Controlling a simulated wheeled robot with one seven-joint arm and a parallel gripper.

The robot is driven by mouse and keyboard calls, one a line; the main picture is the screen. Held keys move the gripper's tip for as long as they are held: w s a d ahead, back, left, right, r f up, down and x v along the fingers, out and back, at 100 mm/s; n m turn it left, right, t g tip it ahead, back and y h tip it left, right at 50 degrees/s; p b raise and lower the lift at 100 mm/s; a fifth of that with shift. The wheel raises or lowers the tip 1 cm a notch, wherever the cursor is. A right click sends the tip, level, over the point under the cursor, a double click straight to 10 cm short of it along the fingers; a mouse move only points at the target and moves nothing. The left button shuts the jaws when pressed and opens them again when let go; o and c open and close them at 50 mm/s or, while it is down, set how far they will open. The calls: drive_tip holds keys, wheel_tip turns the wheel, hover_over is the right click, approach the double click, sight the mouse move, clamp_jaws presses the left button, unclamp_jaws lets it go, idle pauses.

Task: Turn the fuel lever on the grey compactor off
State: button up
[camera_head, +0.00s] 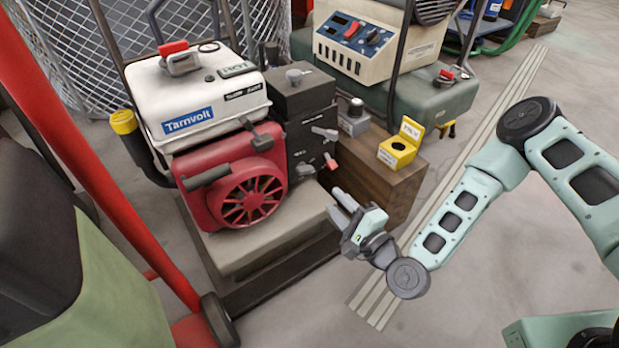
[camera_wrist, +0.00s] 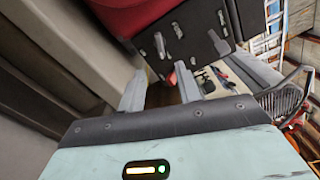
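A machine with a white tank (camera_head: 205,98) labelled Tarnvolt and a red engine housing (camera_head: 228,180) stands on a grey-beige plate (camera_head: 270,238). I take it to be the grey compactor. Its dark side block (camera_head: 303,115) carries a pale lever (camera_head: 326,133) and, lower, a red-tipped lever (camera_head: 330,163); I cannot tell which is the fuel lever. My gripper (camera_head: 340,206) is open and empty, below and right of these levers. In the wrist view its fingers (camera_wrist: 160,90) are apart, with a red tip (camera_wrist: 172,78) showing beyond them and metal levers (camera_wrist: 160,45) on the dark block.
A wooden block (camera_head: 385,188) right of the machine bears a yellow box (camera_head: 399,150) and a grey switch box (camera_head: 354,120). A green machine with a cream panel (camera_head: 370,45) stands behind. A red frame bar (camera_head: 90,150) crosses the left. Pale strips (camera_head: 445,190) lie on open floor.

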sight(307, 173)
drive_tip(key=b+x, duration=0.4)
drive_tip(key=x, duration=0.6)
drive_tip(key=shift+w+a+f+b, duration=0.15)
drive_tip(key=shift+w+a+b, duration=0.1)
drive_tip(key=shift+w+b, duration=0.1)
drive_tip(key=shift+w+a, duration=0.3)
drive_tip(key=shift+w, duration=0.1)
clamp_jaws()
drive_tip(key=c, duration=0.7)
unclamp_jaws()
